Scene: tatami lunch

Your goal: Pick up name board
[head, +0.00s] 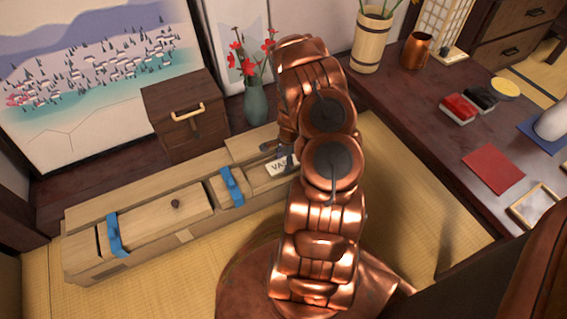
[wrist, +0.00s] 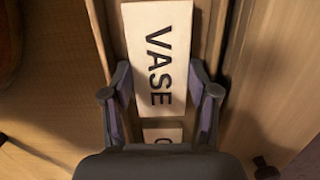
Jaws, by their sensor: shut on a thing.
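The name board (wrist: 172,25) is a flat pale board with VASE in dark letters. In the head view the name board (head: 277,168) shows at the right part of the long wooden box, partly hidden by my arm. My gripper (wrist: 161,88) has one finger on each long side of the board and is shut on it. In the head view my gripper (head: 277,151) is mostly hidden behind my arm. In the wrist view a second pale board (wrist: 163,134) with part of a letter shows between the fingers, closer to the palm.
The long wooden box (head: 80,249) has blue straps and lies on the tatami. Behind it stand a small brown chest (head: 190,140) and a green vase (head: 256,103) with red flowers. A dark table (head: 440,140) at the right bears a red book (head: 493,169) and a copper cup (head: 416,50).

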